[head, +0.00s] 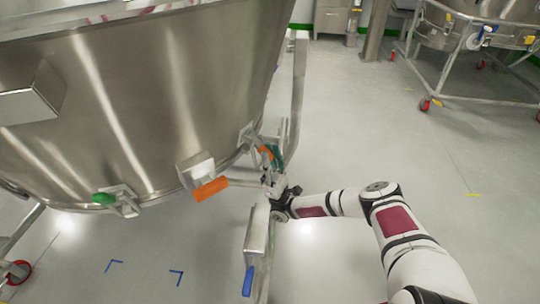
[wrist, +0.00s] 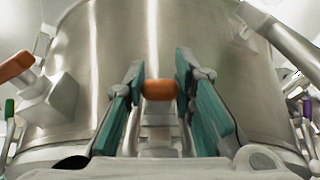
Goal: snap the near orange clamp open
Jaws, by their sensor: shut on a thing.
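The orange clamp (head: 266,153) sits low on the side of the big steel vessel, at the right end of its lower rim in the head view. My gripper (head: 272,160) is at this clamp, its teal finger pads on either side of the orange handle. In the wrist view the orange handle (wrist: 160,89) lies between the two teal fingers of my gripper (wrist: 160,92), against the vessel wall. My gripper is shut on this handle. The fingers partly hide the clamp's body in the head view.
A bigger orange handle (head: 210,189) on a steel bracket is left of my gripper, also in the wrist view (wrist: 16,65). A green-handled clamp (head: 104,198) is further left. A blue handle (head: 248,281) hangs below on the frame. The floor to the right is open.

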